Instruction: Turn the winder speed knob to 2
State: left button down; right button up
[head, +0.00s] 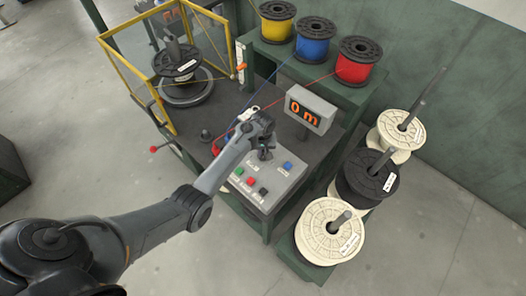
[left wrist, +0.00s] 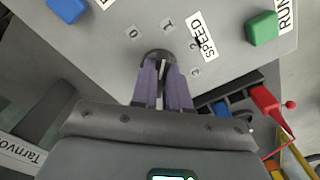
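The winder speed knob (left wrist: 157,52) is a dark round knob on the grey control panel (left wrist: 95,55), with the printed numbers 0, 1, 2 and 3 around it and a SPEED label (left wrist: 203,36) beside it. My left gripper (left wrist: 162,66) has its two fingers close together on the knob, with a narrow gap between them; it looks shut on it. The fingers cover part of the knob, and its pointer is not visible. In the head view my left gripper (head: 265,153) is over the panel and hides most of the knob. My right gripper is not in view.
A green button (left wrist: 262,28) and a blue button (left wrist: 67,9) lie near the knob. The display (head: 304,112) reads 0 m. A yellow guard frame (head: 150,75) surrounds the winder spool (head: 176,60). Wire spools stand on the back shelf and the right rack.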

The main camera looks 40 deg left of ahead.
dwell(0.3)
pick_arm(q)
jog(key=shift+r+m+p, duration=0.15)
jog(key=shift+m+p, duration=0.65)
jog(key=shift+p, duration=0.1)
jog(key=shift+a+m+p, duration=0.1)
jog(key=shift+m+p, duration=0.85)
jog(key=shift+m, duration=0.15)
jog(key=shift+a+m+p, duration=0.1)
jog(key=shift+m+p, duration=0.45)
jog(key=shift+m, duration=0.65)
jog(key=shift+m+p, duration=0.4)
jog(key=shift+m, duration=0.8)
jog(key=c, duration=1.1)
grip_release()
